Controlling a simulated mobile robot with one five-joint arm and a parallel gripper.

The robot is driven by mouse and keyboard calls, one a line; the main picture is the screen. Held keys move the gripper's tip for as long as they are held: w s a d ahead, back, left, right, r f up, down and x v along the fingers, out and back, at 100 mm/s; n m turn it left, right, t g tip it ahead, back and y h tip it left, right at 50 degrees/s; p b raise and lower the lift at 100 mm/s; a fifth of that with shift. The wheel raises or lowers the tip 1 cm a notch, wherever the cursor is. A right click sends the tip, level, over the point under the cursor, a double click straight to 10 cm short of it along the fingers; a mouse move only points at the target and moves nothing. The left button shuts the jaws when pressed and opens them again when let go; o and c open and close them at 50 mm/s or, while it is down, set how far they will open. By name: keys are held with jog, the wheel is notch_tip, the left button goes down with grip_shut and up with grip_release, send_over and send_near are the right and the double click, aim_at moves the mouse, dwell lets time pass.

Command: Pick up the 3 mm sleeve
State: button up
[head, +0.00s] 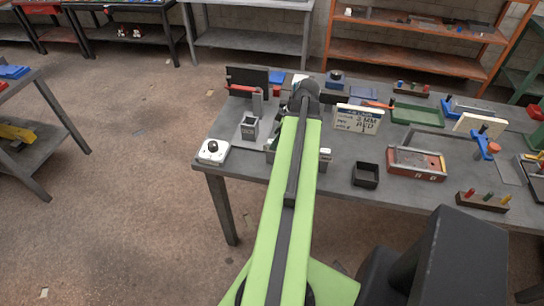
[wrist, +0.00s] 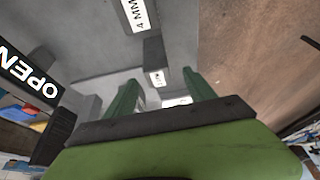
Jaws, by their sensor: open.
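In the wrist view, my gripper (wrist: 160,88) is open, with its two green fingers apart. A small dark grey block (wrist: 154,52) with a little white label (wrist: 157,78) shows between and beyond the fingers. Its label is too small to read, so I cannot tell whether it is the 3 mm sleeve. A white label (wrist: 133,14) reading "4 MM" lies beyond it on a grey surface. In the head view, my arm hides the gripper and the bench behind it. A card (head: 358,119) there appears to read "3 MM RED".
On the bench (head: 225,170) stand a grey open-topped box (head: 250,128), a white unit with a black knob (head: 213,151), a black bin (head: 366,174), a red-and-grey fixture (head: 416,163) and a green tray (head: 418,114). An "OPEN" sign (wrist: 30,72) is at left in the wrist view.

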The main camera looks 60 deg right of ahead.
jog(key=b+x, duration=0.5)
jog(key=shift+d+f, duration=0.2)
jog(key=shift+d, duration=0.05)
jog(key=shift+r, duration=0.2)
grip_shut()
